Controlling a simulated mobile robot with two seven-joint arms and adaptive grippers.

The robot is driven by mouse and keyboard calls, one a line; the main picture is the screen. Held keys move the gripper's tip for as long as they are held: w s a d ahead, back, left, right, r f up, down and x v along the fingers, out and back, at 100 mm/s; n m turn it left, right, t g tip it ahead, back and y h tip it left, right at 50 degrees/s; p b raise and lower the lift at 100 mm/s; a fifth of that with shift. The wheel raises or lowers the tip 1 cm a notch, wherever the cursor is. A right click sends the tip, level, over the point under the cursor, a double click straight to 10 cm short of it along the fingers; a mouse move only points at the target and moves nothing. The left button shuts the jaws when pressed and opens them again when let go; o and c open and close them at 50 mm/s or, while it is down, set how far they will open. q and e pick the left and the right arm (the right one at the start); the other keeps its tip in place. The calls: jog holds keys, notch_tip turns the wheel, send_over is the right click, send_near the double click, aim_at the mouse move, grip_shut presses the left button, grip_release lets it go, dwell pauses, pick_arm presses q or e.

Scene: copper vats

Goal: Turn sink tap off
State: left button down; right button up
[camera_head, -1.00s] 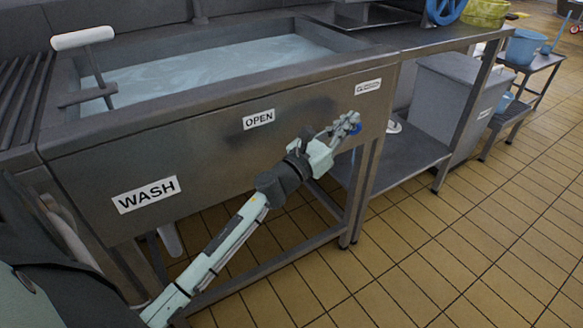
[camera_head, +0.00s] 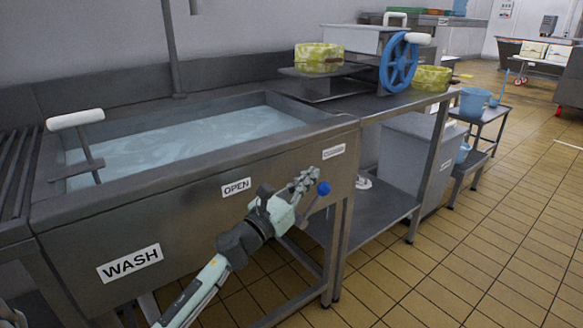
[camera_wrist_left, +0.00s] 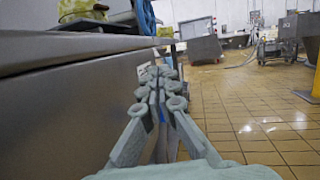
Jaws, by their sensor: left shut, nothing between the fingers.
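The sink (camera_head: 200,205) is a long steel basin full of water, with WASH and OPEN labels on its front. A round blue knob (camera_head: 323,188), which looks like the tap handle's end, shows at the right part of the sink front, below a small label. The rest of the tap is mostly hidden by my gripper. My left gripper (camera_head: 304,180) is shut and empty, its fingertips just left of the blue knob; I cannot tell if they touch. In the left wrist view the shut fingers (camera_wrist_left: 160,85) point along the sink front, with a bit of blue behind them. My right gripper is out of view.
A white T-shaped handle (camera_head: 75,119) stands at the sink's left end. Right of the sink is a steel table (camera_head: 400,98) with a blue wheel (camera_head: 398,62) and yellow-green tubs. A blue bucket (camera_head: 474,102) stands beyond. The tiled floor (camera_head: 470,250) at right is clear.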

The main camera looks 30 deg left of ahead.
pick_arm(q)
jog(key=s+a+r+p, duration=0.1)
jog(key=s+r, duration=0.4)
jog(key=shift+s+r+p, duration=0.2)
jog(key=shift+p, duration=0.1)
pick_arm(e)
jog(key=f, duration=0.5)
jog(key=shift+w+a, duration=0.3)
pick_arm(q)
jog(key=shift+s+f, duration=0.1)
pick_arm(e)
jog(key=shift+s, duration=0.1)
